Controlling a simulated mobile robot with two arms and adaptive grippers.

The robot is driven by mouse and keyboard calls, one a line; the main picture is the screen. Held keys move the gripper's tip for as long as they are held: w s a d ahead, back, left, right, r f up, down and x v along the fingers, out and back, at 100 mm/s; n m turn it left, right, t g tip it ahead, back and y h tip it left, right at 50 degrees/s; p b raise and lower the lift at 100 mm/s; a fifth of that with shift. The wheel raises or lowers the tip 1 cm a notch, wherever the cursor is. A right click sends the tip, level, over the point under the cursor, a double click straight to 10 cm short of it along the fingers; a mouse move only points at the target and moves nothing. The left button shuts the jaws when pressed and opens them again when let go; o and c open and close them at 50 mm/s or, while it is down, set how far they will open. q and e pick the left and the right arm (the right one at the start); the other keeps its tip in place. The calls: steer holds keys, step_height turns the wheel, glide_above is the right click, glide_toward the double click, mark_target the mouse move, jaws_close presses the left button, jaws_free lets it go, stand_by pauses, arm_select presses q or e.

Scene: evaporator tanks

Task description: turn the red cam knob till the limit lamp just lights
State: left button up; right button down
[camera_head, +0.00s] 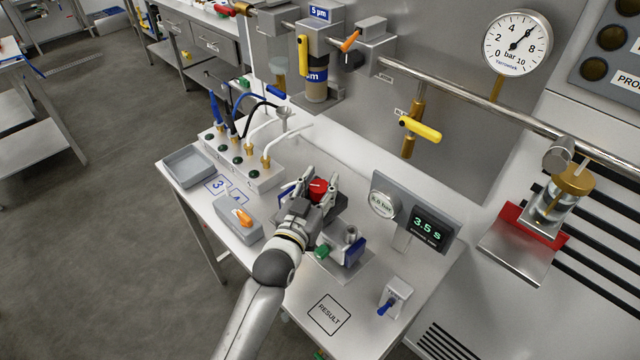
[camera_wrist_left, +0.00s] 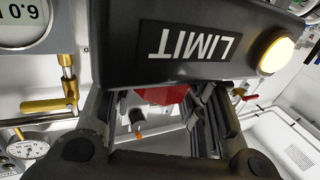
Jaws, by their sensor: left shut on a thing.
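The red cam knob (camera_head: 318,186) sits on a device in the middle of the bench. My left gripper (camera_head: 316,192) is shut on it, with a finger on each side. In the left wrist view the red knob (camera_wrist_left: 160,94) shows between the dark fingers, partly hidden behind a black box marked LIMIT (camera_wrist_left: 190,45). The limit lamp (camera_wrist_left: 276,52) on that box glows bright pale yellow inside a yellow ring and looks lit. My right gripper is in neither view.
A display (camera_head: 428,228) reading 3.5 s and a small round gauge (camera_head: 383,204) stand right of the knob. A grey tray (camera_head: 188,166), a valve block with tubes (camera_head: 240,160) and an orange-switched box (camera_head: 238,218) lie left. The RESULT square (camera_head: 329,314) is bare.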

arm_select(q)
steer(key=shift+m+h, duration=0.4)
steer(key=shift+f+m+g+h+b, duration=0.15)
steer(key=shift+m+g+h+b, duration=1.05)
steer(key=shift+h, duration=0.4)
steer(key=m+g+h+b, duration=0.4)
steer(key=b, duration=0.1)
steer(key=shift+g+b, duration=0.3)
steer(key=shift+d+m+g+h+b, duration=0.1)
steer(key=shift+m+g+h+b, duration=0.4)
steer(key=shift+g, duration=0.45)
steer(key=shift+m+g+h+b, duration=0.25)
steer(key=shift+m+g+h, duration=0.35)
steer(key=shift+m+g, duration=0.3)
steer(key=m+g+b, duration=0.1)
steer(key=g, duration=0.1)
steer(key=shift+m+g+h, duration=0.3)
steer(key=shift+g+h, duration=0.05)
steer(key=shift+h, duration=0.05)
steer(key=m+g+b, duration=0.2)
steer(key=g+b, duration=0.1)
steer(key=m+g+b, duration=0.2)
steer(key=g+b, duration=0.1)
steer(key=shift+s, duration=0.1)
steer(key=shift+r+m+g+y+b, duration=0.25)
steer(key=shift+m+g+b, duration=0.45)
steer(key=shift+g+b, duration=0.5)
